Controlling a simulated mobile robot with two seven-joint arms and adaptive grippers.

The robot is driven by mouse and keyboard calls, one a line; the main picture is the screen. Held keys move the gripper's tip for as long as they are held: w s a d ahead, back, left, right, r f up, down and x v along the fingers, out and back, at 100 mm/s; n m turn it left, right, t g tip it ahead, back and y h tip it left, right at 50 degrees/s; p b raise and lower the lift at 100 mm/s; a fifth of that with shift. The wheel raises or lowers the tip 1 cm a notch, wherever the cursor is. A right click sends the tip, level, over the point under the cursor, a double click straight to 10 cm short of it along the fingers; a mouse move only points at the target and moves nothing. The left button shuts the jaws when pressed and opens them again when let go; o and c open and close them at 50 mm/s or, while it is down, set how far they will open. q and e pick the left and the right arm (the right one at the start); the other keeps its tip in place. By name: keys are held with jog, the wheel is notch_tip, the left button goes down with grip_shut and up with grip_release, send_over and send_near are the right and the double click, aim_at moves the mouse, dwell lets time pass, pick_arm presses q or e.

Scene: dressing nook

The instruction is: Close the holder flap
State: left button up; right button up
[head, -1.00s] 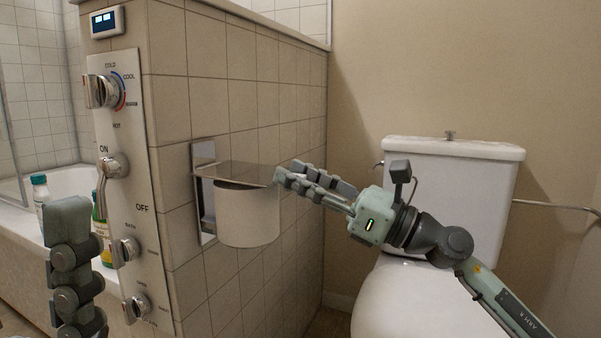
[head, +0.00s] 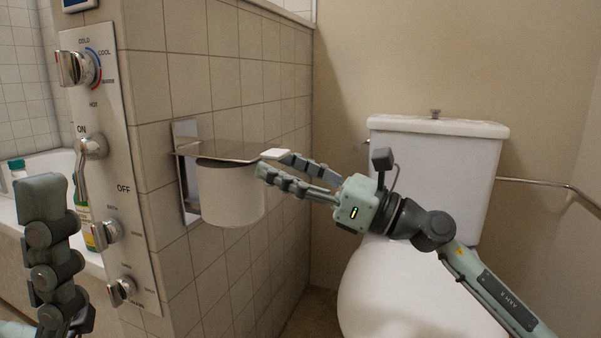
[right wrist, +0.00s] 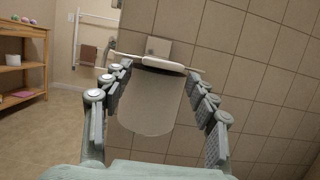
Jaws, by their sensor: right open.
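The holder flap (head: 226,150) is a thin shiny metal plate. It stands out roughly level from the wall holder (head: 187,172), above the white paper roll (head: 234,198). My right gripper (head: 268,161) is open at the flap's front edge, one finger near flap height and the other lower, by the roll. In the right wrist view, the flap's pale front edge (right wrist: 158,63) spans between the open fingertips (right wrist: 161,70), with the roll (right wrist: 155,105) below. I cannot tell whether the fingers touch the flap. My left gripper (head: 42,195) shows partly at lower left, away from the holder; its opening is unclear.
A control panel (head: 105,170) with protruding knobs and a lever is left of the holder. A toilet (head: 430,165) stands behind my right arm. Bottles (head: 18,170) stand by the bathtub at left. A metal rail (head: 545,184) runs along the right.

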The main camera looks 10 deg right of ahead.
jog(key=v, duration=1.2)
jog(key=shift+a, duration=0.1)
